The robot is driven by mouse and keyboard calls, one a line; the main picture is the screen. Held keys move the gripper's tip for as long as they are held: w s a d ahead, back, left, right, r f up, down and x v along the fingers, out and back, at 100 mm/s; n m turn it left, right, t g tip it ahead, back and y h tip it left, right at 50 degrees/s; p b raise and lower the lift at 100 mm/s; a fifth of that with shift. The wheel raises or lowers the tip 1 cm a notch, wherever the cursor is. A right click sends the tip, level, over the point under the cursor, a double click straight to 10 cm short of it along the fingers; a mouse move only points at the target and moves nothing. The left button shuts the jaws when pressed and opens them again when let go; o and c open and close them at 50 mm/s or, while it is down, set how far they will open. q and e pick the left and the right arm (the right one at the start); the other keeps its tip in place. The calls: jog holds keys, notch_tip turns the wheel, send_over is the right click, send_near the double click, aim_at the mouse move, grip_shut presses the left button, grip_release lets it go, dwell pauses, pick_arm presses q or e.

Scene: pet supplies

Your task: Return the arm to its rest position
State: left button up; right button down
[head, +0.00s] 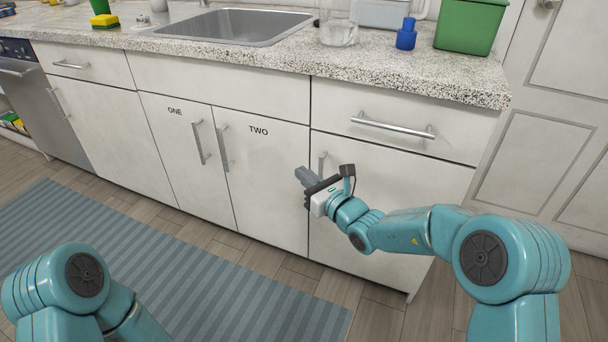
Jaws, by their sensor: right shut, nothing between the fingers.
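My right arm is teal and reaches in from the right in the head view. Its gripper (304,178) is shut and empty, in front of the white cabinet doors, close to the vertical handle (322,165) of the door right of TWO. I cannot tell whether it touches the door. My left arm shows at the lower left only as teal shoulder and arm links; its gripper is out of view.
Cabinet doors labelled ONE (182,150) and TWO (262,185) are closed. The granite counter (440,82) above holds a sink (232,25), a glass jar (338,30), a blue bottle (406,36) and a green bin (468,27). A striped rug (200,275) lies on the floor.

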jog(key=s+d+f+n+g, duration=0.1)
jog(key=s+f+n+g, duration=0.8)
jog(key=s+f, duration=1.2)
jog(key=s+d+f+n+g+h, duration=0.35)
jog(key=s+f+n, duration=0.25)
jog(key=s+n, duration=0.3)
jog(key=s+d+f+n+g+h, duration=0.35)
jog(key=s+d+f+n, duration=0.2)
jog(key=s, duration=0.55)
notch_tip(320, 180, up, 30)
jog(key=w+a+n+t+p, duration=0.1)
jog(key=w+n+p, duration=0.1)
jog(key=p, duration=2.9)
jog(key=shift+w+n+t+y, duration=0.25)
jog(key=shift+n+t+y, duration=0.05)
jog(key=shift+n, duration=0.45)
